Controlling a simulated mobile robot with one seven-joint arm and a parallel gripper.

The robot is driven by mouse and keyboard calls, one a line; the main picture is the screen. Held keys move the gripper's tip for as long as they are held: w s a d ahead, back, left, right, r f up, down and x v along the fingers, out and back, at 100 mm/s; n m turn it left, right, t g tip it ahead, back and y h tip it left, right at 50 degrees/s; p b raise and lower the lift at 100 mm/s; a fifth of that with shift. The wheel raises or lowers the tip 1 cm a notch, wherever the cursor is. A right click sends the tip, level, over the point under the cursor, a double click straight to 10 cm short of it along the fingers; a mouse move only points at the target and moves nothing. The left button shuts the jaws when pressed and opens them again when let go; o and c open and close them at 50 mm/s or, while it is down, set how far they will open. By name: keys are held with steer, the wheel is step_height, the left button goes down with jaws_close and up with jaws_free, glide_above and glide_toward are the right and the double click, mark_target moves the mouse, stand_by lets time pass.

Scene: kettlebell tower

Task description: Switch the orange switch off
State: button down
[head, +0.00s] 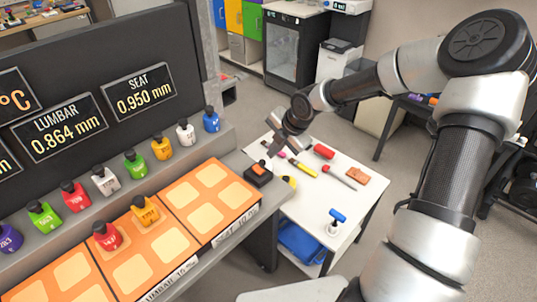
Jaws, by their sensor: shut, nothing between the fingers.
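The orange switch (261,164) is a small orange rocker on a black box. The box (258,176) stands at the right end of the grey console, beside the orange pads. The rocker is too small to tell which way it is tipped. My gripper (273,152) is shut and empty. It points down just above and to the right of the switch in the picture. I cannot tell whether its tips touch the switch.
A white table (307,200) right of the console holds a red cylinder (324,151), a yellow tool (302,168) and a blue-handled object (337,216). Several coloured kettlebells line the console ledge. A red one (107,236) and an orange one (145,211) stand on orange pads.

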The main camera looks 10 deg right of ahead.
steer(key=shift+s+d+r, duration=0.2)
steer(key=shift+s+r, duration=0.1)
steer(key=shift+r, duration=0.3)
steer(key=a+b, duration=0.1)
steer(key=b, duration=1.3)
steer(key=shift+w+r+t+y+b, duration=0.3)
steer(key=shift+w, duration=0.1)
